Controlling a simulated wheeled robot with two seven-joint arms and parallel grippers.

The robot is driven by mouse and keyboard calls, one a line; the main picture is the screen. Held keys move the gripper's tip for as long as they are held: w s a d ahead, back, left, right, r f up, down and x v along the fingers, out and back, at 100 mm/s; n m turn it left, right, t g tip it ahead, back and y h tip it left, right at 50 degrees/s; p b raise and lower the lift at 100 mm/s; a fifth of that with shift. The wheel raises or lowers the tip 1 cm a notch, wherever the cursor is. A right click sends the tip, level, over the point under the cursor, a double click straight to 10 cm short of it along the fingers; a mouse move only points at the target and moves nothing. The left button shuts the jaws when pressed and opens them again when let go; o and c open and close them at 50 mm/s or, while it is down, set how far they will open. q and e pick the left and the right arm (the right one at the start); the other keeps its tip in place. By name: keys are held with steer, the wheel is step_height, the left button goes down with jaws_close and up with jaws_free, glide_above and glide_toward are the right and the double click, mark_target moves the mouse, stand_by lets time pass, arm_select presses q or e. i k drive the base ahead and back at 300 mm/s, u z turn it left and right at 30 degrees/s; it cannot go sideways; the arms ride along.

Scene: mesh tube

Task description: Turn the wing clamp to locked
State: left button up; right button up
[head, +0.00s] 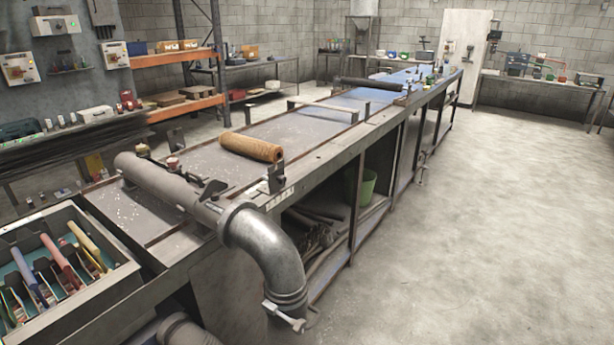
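A grey metal pipe (165,183) lies along the near left end of a long workbench and joins a bent metal elbow (268,244) that curves down over the bench's front edge. A pale wing-shaped handle (284,317) sits on the collar at the elbow's lower end and looks like the wing clamp. It is tilted, and I cannot tell whether it is locked. A dark lever (211,190) stands on the pipe near the elbow flange. Neither of my grippers is in view.
A brown mesh-like roll (251,147) lies on the workbench (310,127) behind the pipe. An open box (110,280) of coloured-handled tools is at the lower left. A green bucket (360,188) stands under the bench. The floor (490,240) to the right is clear.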

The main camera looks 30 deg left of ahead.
mark_target(220, 187)
steer(key=z, duration=0.5)
steer(key=i, duration=1.15)
steer(key=u, duration=3.05)
